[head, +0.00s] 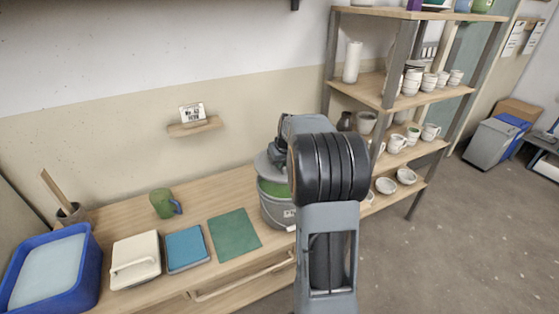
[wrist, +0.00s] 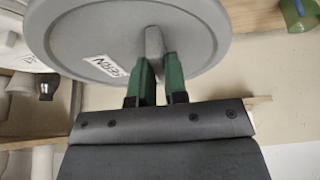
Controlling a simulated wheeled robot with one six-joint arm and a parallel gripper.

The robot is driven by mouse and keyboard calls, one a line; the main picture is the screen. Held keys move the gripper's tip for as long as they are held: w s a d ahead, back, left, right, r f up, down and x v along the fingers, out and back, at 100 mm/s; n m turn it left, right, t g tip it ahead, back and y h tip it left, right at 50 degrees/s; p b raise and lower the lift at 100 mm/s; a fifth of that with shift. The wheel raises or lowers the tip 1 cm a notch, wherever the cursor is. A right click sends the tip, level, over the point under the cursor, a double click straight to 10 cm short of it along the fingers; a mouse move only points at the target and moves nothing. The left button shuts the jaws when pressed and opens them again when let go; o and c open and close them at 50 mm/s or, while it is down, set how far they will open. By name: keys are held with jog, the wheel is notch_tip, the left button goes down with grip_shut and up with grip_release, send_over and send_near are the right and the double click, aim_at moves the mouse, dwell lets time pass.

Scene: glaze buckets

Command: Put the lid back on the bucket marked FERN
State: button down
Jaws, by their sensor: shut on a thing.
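A grey bucket (head: 277,213) with green glaze inside stands on the bench, right of the green mat. Its front label is small and partly cut off by my arm, so I cannot read it. My gripper (wrist: 157,76) is shut on the knob of a round grey lid (wrist: 88,32), with its green fingers on either side. My arm hides the right side of both.
A shelf rack (head: 405,95) with pottery rises close on the right.

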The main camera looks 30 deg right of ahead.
aim_at(281, 174)
jog(key=shift+f+b, duration=1.8)
jog(key=shift+f, duration=0.85)
jog(key=shift+f+b, duration=0.8)
jog(key=shift+b, duration=0.1)
dwell(0.5)
dwell(0.4)
jog(key=c, duration=0.6)
grip_release()
jog(key=shift+s, duration=0.1)
jog(key=shift+r, duration=0.1)
jog(key=shift+r+p, duration=2.5)
jog(key=shift+r, duration=0.95)
jog(key=shift+c, duration=0.3)
